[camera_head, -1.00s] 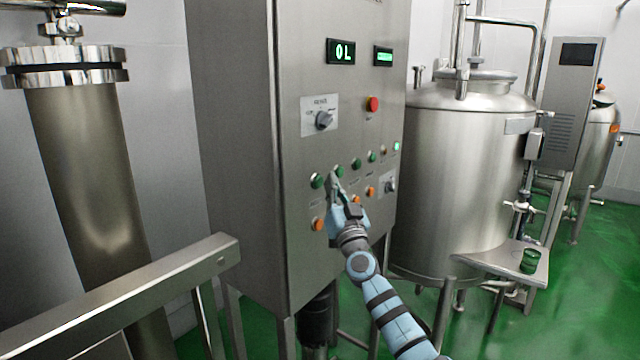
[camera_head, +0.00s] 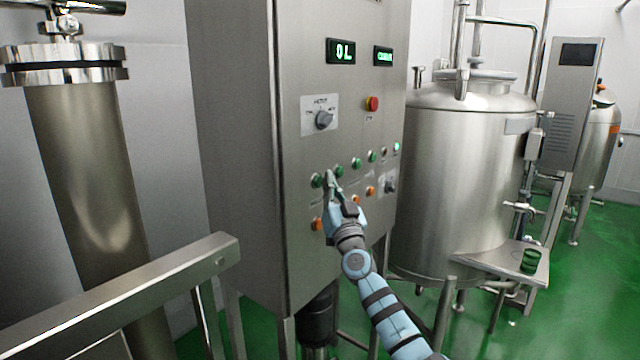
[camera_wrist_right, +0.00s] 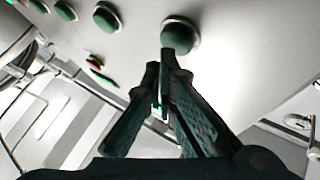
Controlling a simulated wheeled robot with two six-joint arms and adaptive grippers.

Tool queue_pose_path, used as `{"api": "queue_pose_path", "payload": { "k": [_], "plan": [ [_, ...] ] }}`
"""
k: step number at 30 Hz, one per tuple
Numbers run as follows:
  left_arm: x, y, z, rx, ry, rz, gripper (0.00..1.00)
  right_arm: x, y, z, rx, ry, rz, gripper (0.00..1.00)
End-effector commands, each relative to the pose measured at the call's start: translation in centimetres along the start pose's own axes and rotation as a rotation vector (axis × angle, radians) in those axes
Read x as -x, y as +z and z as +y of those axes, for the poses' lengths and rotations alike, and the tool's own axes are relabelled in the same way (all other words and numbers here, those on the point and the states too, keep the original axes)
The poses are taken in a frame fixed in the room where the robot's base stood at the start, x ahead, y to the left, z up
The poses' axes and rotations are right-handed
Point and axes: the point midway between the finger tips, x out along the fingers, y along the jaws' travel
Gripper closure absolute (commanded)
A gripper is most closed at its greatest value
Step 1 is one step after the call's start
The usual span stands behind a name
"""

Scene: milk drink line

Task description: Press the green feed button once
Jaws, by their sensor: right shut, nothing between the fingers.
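A row of several green buttons crosses the steel control cabinet; their labels are too small to read, so I cannot tell which is feed. The leftmost green button (camera_head: 317,181) is beside my right gripper (camera_head: 329,175). In the right wrist view, a green button (camera_wrist_right: 179,36) is just beyond the tips of my right gripper (camera_wrist_right: 166,62). The fingers are shut and empty, pointing at the panel. I cannot tell whether they touch it. The second green button (camera_head: 340,171) is just right of the fingertips. My left gripper is not in view.
Orange buttons (camera_head: 317,224) sit below the green row. A red button (camera_head: 372,104) and a rotary selector (camera_head: 323,120) are above it. A steel tank (camera_head: 460,180) stands to the right, and a metal rail (camera_head: 130,290) crosses the lower left.

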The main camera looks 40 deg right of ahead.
Motion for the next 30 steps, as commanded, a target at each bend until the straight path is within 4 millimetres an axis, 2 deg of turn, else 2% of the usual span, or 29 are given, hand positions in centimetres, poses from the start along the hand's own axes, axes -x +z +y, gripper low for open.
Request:
{"api": "queue_pose_path", "payload": {
  "k": [30],
  "plan": [
    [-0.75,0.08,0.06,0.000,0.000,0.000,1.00,-0.68,0.48,-0.49,-0.001,0.000,0.001,1.00]
  ]
}}
